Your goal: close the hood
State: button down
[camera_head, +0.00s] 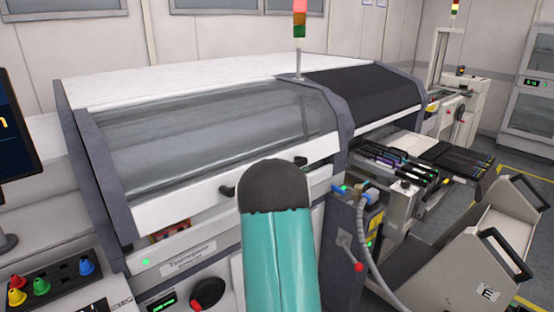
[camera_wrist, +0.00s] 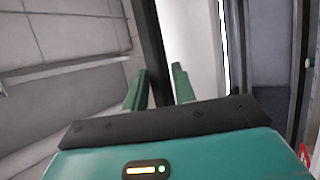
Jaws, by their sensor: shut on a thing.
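The hood (camera_head: 200,130) is a curved, see-through cover with a white lower edge, on the front of the long white machine in the head view. A narrow gap with something red inside shows under its lower left edge. Its dark handle (camera_head: 228,190) shows only at its two ends; my teal arm hides the middle. My gripper is hidden behind that arm in the head view. In the wrist view my gripper (camera_wrist: 158,87) has its two green fingers on either side of a dark bar (camera_wrist: 150,45), which appears to be the handle, and is shut on it.
Right of the hood are a dark second cover (camera_head: 365,92) and a bank of feeders (camera_head: 400,165). A grey trolley (camera_head: 490,235) stands at lower right. A button panel (camera_head: 50,280) is at lower left. A signal tower (camera_head: 299,30) rises behind the hood.

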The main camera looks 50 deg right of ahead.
jog(key=shift+t, duration=0.3)
jog(key=shift+w+f, duration=0.4)
jog(key=shift+f, duration=0.3)
jog(key=shift+w+f, duration=0.4)
jog(key=shift+f, duration=0.3)
jog(key=shift+w+f, duration=0.4)
jog(key=shift+f, duration=0.3)
jog(key=c, duration=1.4)
grip_release()
jog(key=shift+s, duration=0.1)
jog(key=shift+s+d, duration=0.15)
jog(key=shift+s+f, duration=0.1)
